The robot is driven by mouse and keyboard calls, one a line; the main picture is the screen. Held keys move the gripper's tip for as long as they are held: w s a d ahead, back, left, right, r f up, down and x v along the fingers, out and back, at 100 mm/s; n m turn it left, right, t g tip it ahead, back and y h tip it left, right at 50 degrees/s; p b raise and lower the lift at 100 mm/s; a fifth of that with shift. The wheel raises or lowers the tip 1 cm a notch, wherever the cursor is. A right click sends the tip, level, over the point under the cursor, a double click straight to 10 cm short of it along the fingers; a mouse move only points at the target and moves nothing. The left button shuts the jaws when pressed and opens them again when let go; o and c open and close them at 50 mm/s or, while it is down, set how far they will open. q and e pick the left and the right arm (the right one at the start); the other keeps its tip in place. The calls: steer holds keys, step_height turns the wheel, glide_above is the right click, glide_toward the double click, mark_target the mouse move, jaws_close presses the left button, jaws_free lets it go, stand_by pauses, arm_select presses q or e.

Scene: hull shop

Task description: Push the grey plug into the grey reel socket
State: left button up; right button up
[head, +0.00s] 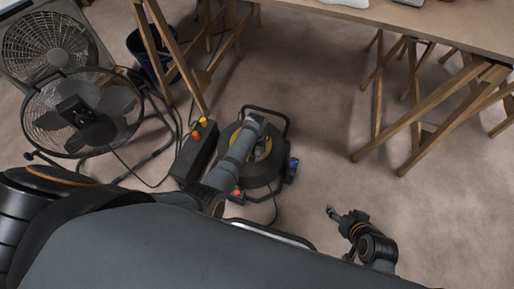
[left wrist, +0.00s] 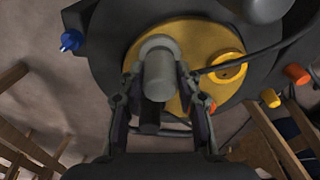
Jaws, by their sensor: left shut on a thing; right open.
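The grey plug (left wrist: 158,80) is between the fingers of my left gripper (left wrist: 160,92), which is shut on it in the left wrist view. It is over the yellow hub (left wrist: 190,32) of the cable reel. A paler, wider grey round part (left wrist: 157,44) shows at its far end, perhaps the grey socket; I cannot tell how far the plug is in. In the head view my left forearm covers part of the reel (head: 262,172) and hides the plug and socket. My right gripper (head: 332,212) is open, low over the floor right of the reel.
A dark box (head: 193,155) with yellow and orange knobs stands left of the reel. Two fans (head: 82,112) stand further left. A blue part (head: 292,168) is at the reel's right side. Wooden trestles (head: 430,120) carry a table at the back. Floor at right is clear.

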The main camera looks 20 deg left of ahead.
arm_select(q)
steer(key=shift+p, duration=0.3)
stand_by(0.4)
steer(key=shift+f+b, duration=0.45)
steer(key=shift+f, duration=0.1)
stand_by(0.3)
steer(key=o, duration=1.2)
steer(key=shift+c, duration=0.2)
